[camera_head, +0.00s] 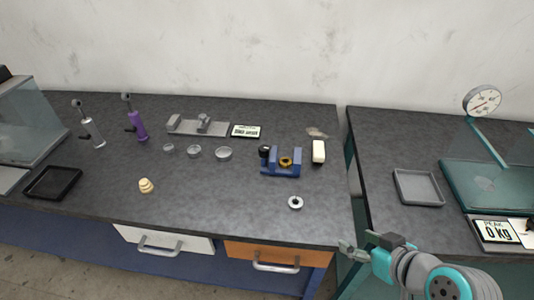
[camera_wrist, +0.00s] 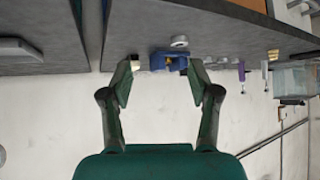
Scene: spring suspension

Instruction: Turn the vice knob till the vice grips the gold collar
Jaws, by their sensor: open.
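The blue vice (camera_head: 282,169) stands on the left bench near its right end. Its black knob (camera_head: 264,151) is on the vice's left side. The gold collar (camera_head: 286,162) sits at the vice between its blue parts; I cannot tell whether the jaws touch it. In the wrist view the vice (camera_wrist: 170,60) shows small and far off, beyond my fingers. My gripper (camera_head: 353,242) is at the lower right of the head view, in front of the bench's right end and apart from the vice. In the wrist view my gripper (camera_wrist: 160,82) has its fingers spread, with nothing between them.
A pale ring (camera_head: 295,202) lies in front of the vice and a white block (camera_head: 318,151) stands right of it. Glass dishes (camera_head: 194,151) and a small display (camera_head: 246,131) lie to the left. A gap separates the right bench, which holds a grey tray (camera_head: 418,187) and a dial gauge stand (camera_head: 483,101).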

